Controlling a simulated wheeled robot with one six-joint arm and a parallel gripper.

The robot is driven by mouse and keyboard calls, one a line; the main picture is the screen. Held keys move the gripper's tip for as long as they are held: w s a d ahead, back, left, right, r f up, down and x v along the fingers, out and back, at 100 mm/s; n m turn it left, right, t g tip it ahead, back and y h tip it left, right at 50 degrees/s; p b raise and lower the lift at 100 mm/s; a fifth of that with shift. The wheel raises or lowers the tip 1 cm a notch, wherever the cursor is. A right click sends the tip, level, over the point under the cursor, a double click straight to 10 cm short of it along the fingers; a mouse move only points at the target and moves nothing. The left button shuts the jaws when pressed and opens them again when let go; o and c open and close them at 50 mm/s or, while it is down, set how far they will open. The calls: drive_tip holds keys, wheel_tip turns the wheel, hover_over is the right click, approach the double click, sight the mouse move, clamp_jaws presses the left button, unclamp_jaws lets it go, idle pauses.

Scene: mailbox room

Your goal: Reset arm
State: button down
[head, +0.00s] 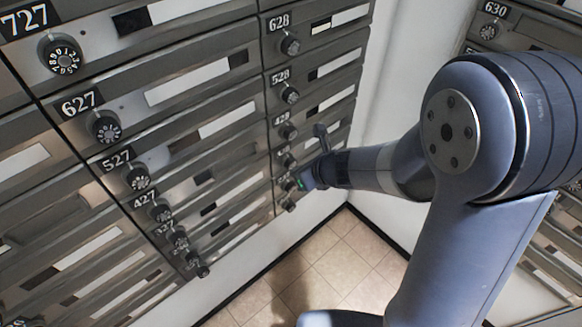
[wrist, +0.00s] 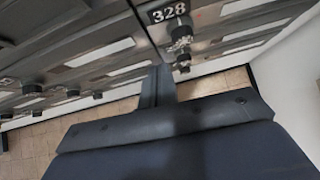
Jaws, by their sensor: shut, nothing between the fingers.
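My arm reaches from the right of the head view toward the mailbox wall. My gripper (head: 310,176) is small and partly hard to make out there, close in front of the lower doors of the right-hand column. In the wrist view its dark fingers (wrist: 158,86) are together with nothing held, below the 328 label (wrist: 168,12) and its dial (wrist: 180,36). I cannot tell whether the gripper touches the mailbox fronts.
Grey mailboxes (head: 205,75) with dials and white label strips fill the left. More mailboxes (head: 500,28) stand at right. A white wall (head: 395,75) lies between. The tiled floor (head: 325,262) below shows free room.

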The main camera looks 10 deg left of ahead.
drive_tip(key=p+v, duration=0.1)
drive_tip(key=v, duration=0.3)
drive_tip(key=shift+s+d+r, duration=0.1)
drive_tip(key=shift+d, duration=0.05)
